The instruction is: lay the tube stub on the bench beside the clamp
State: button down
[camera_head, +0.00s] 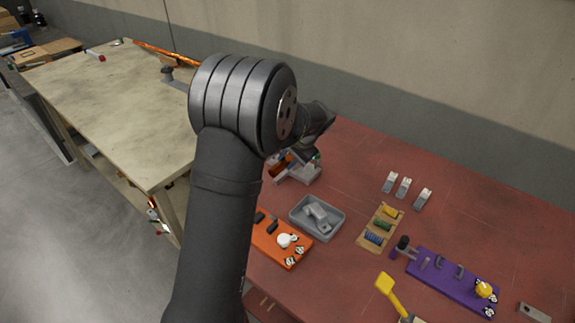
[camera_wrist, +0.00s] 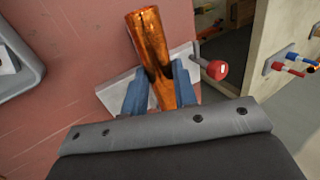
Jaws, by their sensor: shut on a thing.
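The tube stub (camera_wrist: 150,42) is a short copper-coloured tube. In the wrist view it stands out between the blue fingers of my gripper (camera_wrist: 160,75), which is shut on it. A grey metal piece with a flat plate (camera_wrist: 116,94), which looks like the clamp, lies behind the fingers on the red bench; a red knob (camera_wrist: 217,70) is at its right. I cannot tell whether the tube touches it. In the head view the grey piece (camera_head: 303,175) shows partly below my dark wrist, with a copper-coloured bit (camera_head: 283,162) beside it. My arm hides the fingers there.
A grey tray (camera_head: 336,232) with a grey part in it stands close by. An orange board (camera_head: 271,247), a tan board (camera_head: 366,239) and a purple board (camera_head: 440,275) lie on the red bench (camera_head: 455,205). A beige table (camera_head: 110,110) stands left.

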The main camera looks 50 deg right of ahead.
jog(key=s+r, duration=0.8)
jog(key=s, duration=0.3)
jog(key=s+d+f+g, duration=0.1)
jog(key=s+d+g, duration=0.15)
jog(key=s, duration=1.35)
send_over(340, 188)
jog(key=f, duration=0.7)
jog(key=shift+s+f, duration=0.1)
jog(key=shift+s, duration=0.3)
jog(key=shift+f, duration=2)
jog(key=c, duration=1.5)
grip_release()
jog(key=shift+f, duration=0.2)
jog(key=shift+c, duration=0.2)
jog(key=shift+o, duration=0.5)
jog(key=v, duration=1.2)
jog(key=shift+r, duration=0.2)
